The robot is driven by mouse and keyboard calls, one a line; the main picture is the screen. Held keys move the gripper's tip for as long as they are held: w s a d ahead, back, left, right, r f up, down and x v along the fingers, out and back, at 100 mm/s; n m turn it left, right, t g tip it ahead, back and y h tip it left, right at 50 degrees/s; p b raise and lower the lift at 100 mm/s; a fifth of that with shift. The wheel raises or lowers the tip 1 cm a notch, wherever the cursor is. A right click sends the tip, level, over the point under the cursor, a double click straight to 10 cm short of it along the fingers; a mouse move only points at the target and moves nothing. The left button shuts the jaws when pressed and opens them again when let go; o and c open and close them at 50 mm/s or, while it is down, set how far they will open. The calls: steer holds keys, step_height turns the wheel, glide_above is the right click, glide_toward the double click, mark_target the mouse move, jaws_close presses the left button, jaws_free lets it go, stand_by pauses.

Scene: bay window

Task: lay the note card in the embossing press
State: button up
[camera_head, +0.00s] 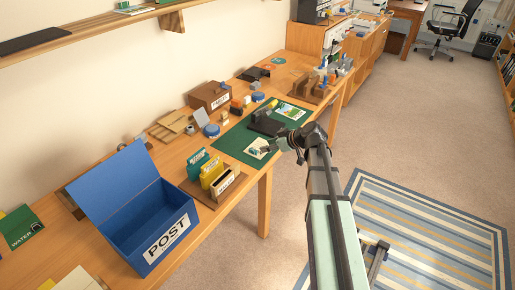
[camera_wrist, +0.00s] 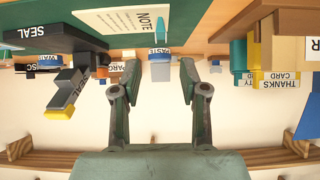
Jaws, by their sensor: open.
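The note card (camera_wrist: 115,20) is pale, marked NOTE, and lies flat on the green mat (camera_wrist: 208,12). A small teal piece (camera_wrist: 159,28) stands out at the card. In the head view the card (camera_head: 259,146) is at the mat's near part. The embossing press (camera_wrist: 50,37) has a black base marked SEAL and a grey upper part; in the head view it (camera_head: 266,124) stands on the mat just beyond the card. My gripper (camera_wrist: 160,70) is open and empty, its fingers apart. In the head view my gripper (camera_head: 269,147) is close beside the card; contact cannot be told.
A card rack (camera_head: 215,178) and the open blue POST box (camera_head: 150,215) stand to the left. A paste pot (camera_wrist: 160,68) and other small items line the wall side. Another printed card (camera_head: 291,111) lies beyond the press. Open floor lies to the right.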

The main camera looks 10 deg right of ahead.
mark_target(253, 149)
steer(key=p+x, duration=0.2)
steer(key=x, duration=0.8)
steer(key=shift+s, duration=0.1)
jaws_close()
